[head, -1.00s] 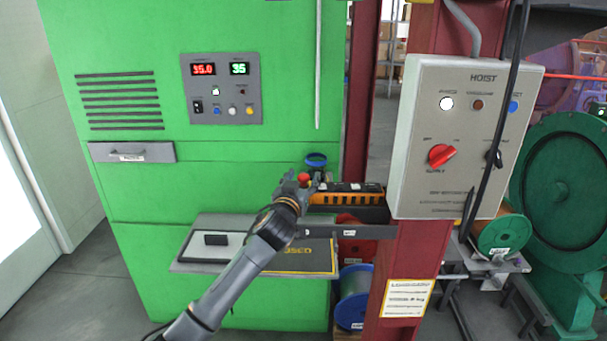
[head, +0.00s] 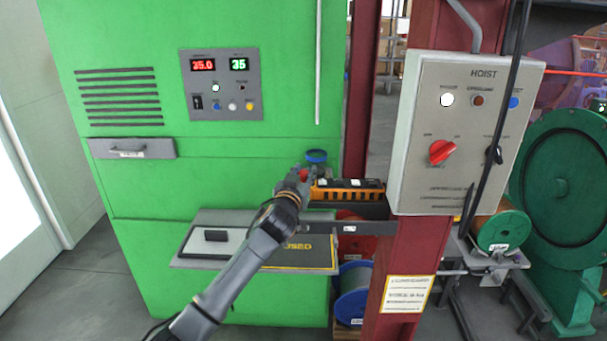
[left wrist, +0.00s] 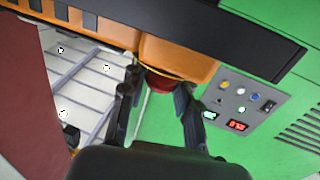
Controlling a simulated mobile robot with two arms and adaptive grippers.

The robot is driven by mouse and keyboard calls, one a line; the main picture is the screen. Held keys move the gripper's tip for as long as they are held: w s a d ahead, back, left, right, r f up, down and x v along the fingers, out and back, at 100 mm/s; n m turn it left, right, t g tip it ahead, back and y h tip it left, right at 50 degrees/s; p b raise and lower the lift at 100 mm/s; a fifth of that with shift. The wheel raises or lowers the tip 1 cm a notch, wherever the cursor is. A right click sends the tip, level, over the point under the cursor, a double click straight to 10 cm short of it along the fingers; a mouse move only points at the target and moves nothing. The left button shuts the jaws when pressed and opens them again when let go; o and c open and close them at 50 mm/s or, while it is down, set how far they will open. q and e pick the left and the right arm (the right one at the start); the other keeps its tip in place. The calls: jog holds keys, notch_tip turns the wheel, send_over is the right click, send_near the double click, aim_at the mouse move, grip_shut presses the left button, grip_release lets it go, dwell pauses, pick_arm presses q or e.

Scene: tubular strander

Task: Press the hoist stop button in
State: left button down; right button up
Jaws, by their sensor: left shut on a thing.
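A red mushroom-shaped button (head: 304,174), which looks like the hoist stop button, is at the end of an orange and black unit (head: 345,195) beside the red post. In the left wrist view the red button (left wrist: 158,82) has a yellow ring behind it and sits on an orange body (left wrist: 178,58). My left gripper (head: 297,181) is at this button. Its two fingers (left wrist: 157,100) are on either side of the button and shut on it. The fingers partly hide the button in the head view. My right gripper is not in view.
The green cabinet (head: 240,160) carries a display panel (head: 222,85). A shelf (head: 205,258) juts out below my gripper.

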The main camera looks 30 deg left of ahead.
pick_arm(q)
jog(key=shift+f, duration=0.6)
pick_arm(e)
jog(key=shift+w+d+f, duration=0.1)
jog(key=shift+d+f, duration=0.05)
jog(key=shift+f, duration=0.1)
pick_arm(q)
jog(key=c, duration=0.9)
grip_release()
jog(key=shift+c, duration=0.2)
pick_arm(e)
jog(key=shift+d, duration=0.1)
pick_arm(q)
jog(key=shift+r, duration=0.1)
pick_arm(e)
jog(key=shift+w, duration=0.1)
pick_arm(q)
jog(key=v, duration=1.2)
jog(key=shift+a, duration=0.1)
